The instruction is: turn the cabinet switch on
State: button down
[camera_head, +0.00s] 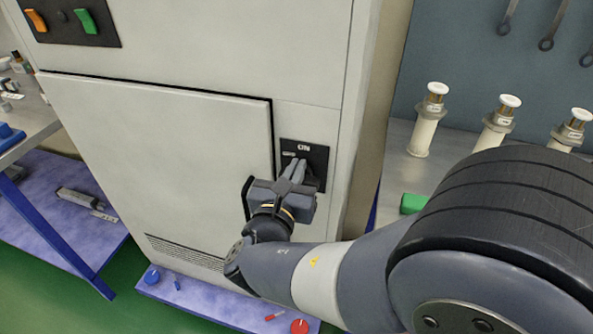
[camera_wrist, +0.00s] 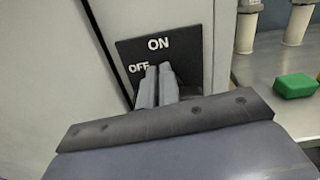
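The cabinet switch has a black plate (camera_head: 318,155) on the right side of the grey cabinet front. The word ON is at its top. In the wrist view the plate (camera_wrist: 188,52) shows ON at the top and OFF at the left. The switch's handle cannot be made out; my fingers cover the plate's middle. My gripper (camera_head: 296,168) is right in front of the plate. In the wrist view its two fingers (camera_wrist: 158,72) are close together, pointing at the plate just right of and below OFF. Whether they hold the handle is hidden.
A closed cabinet door (camera_head: 160,150) lies left of the switch. Orange (camera_head: 36,20) and green (camera_head: 86,21) rocker switches are at the cabinet's upper left. A bench on the right holds white-capped cylinders (camera_head: 428,120) and a green block (camera_head: 413,203). A low purple shelf (camera_head: 215,304) runs below.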

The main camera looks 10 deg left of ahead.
jog(key=shift+d+f, duration=0.1)
jog(key=shift+f, duration=0.25)
jog(key=c, duration=2.1)
grip_release()
jog(key=o, duration=0.5)
jog(key=shift+s+d+f, duration=0.1)
jog(key=shift+c, duration=0.2)
jog(key=o, duration=0.3)
jog(key=shift+r, duration=0.25)
jog(key=s, duration=0.7)
jog(key=s+a, duration=0.1)
jog(key=s, duration=0.2)
jog(key=shift+s, duration=0.35)
